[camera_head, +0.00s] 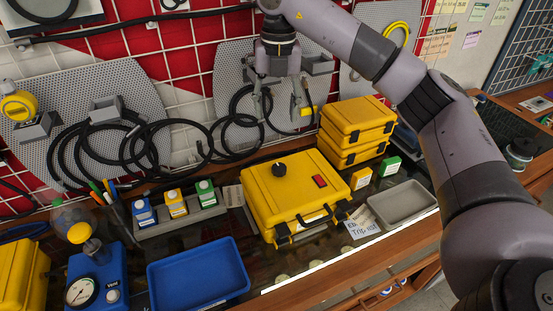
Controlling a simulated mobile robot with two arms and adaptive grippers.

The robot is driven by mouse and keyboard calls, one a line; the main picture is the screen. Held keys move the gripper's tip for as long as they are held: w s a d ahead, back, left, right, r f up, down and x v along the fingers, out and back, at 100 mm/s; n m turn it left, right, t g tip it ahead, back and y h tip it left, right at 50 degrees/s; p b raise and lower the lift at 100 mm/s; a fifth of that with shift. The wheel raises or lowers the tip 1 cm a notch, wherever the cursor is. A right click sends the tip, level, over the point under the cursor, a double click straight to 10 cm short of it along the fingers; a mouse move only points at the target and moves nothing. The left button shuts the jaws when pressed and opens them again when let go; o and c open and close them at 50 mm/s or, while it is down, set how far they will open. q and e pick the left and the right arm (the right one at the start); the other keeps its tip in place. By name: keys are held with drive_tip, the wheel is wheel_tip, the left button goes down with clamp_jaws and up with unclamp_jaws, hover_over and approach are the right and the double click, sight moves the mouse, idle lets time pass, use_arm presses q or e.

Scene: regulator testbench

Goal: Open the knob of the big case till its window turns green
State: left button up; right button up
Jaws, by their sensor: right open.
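The big yellow case (295,200) lies closed on the bench in the middle of the head view. A round black knob (279,170) sits on its lid, left of centre. The small window (320,181) on the lid, right of the knob, is red. My right gripper (279,100) hangs from the arm above the case, higher in the picture than the knob. Its fingers point down, are open and apart, and hold nothing. It is not touching the knob. My left gripper is not in view.
Two stacked smaller yellow cases (358,130) stand right of the big case. A grey tray (404,203) and a blue tray (198,274) lie in front. Black hoses (130,140) hang on the back panel. A blue gauge unit (95,280) stands at front left.

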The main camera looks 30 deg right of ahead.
drive_tip(key=p, duration=0.2)
approach(279, 167)
wheel_tip(279, 167, down, 9)
drive_tip(key=shift+r, duration=0.1)
drive_tip(key=shift+c, duration=0.2)
drive_tip(key=c, duration=1.1)
